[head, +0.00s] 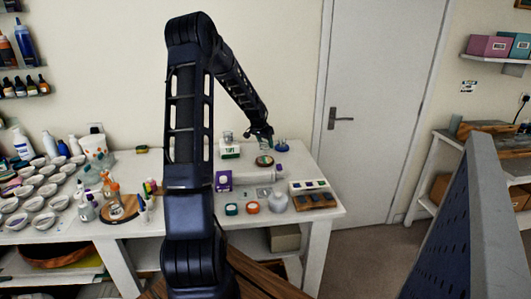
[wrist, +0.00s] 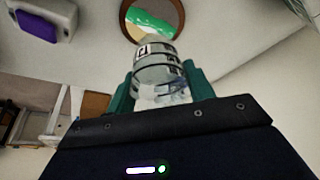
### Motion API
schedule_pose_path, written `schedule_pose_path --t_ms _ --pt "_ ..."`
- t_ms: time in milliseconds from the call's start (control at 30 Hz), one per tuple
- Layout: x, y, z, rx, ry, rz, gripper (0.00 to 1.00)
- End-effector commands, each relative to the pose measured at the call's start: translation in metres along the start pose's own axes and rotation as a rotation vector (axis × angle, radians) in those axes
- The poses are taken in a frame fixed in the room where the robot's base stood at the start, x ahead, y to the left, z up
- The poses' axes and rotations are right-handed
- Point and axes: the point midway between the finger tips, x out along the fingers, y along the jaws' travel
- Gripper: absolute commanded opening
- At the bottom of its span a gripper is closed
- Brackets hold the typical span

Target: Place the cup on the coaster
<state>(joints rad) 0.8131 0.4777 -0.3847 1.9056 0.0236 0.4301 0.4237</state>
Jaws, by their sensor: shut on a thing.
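My gripper (wrist: 160,86) has green fingers and is shut on the clear cup (wrist: 154,66), which has dark measuring marks. The fingers press on both sides of the cup. The round coaster (wrist: 148,21), with a brown rim and green and pale colour inside, lies just beyond the cup in the wrist view, and the cup's end overlaps its near edge there. In the head view my gripper (head: 262,137) is above the white table, over the coaster (head: 264,161). The cup is small and hard to make out there. I cannot tell its height above the coaster.
A purple box (head: 223,181) stands left of the coaster, and a white box with a jar on it (head: 229,148) behind. A blue item (head: 281,146) is close on the right.

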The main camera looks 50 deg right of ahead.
Motion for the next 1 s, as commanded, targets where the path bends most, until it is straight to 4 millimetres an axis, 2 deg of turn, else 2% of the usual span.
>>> schedule_pose_path --t_ms 267,500,933,967,1000 --pt "0.016 0.001 0.006 0.001 0.000 0.001 0.29" --pt "0.044 0.000 0.018 0.000 -0.001 0.001 0.29" --pt "0.050 0.000 0.020 0.000 0.001 0.000 0.29" --pt "0.049 0.000 0.020 0.000 0.001 -0.001 0.58" --pt "0.049 0.000 0.020 0.000 0.001 -0.001 0.66"
